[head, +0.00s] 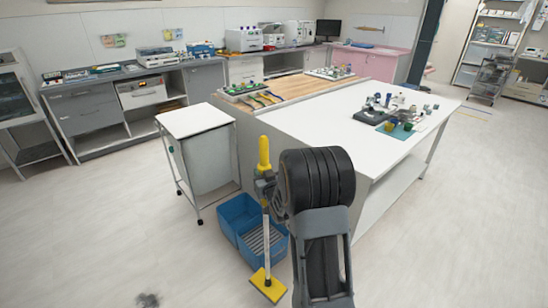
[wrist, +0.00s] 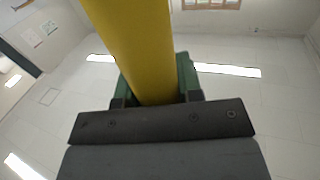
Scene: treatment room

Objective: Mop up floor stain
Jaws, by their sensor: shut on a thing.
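A mop with a yellow grip, a pale shaft and a flat yellow head (head: 268,285) stands nearly upright in the head view. In the wrist view the thick yellow handle (wrist: 135,45) runs up between the jaws. The mop head is in front of the blue bucket; whether it touches the floor I cannot tell. A dark grey stain (head: 147,299) lies on the floor at the bottom left, apart from the mop head.
A blue two-part mop bucket (head: 236,217) stands just behind the mop. A white wheeled cart (head: 196,120) is left of it. A large white-topped table (head: 330,118) fills the right middle. The floor at left is clear.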

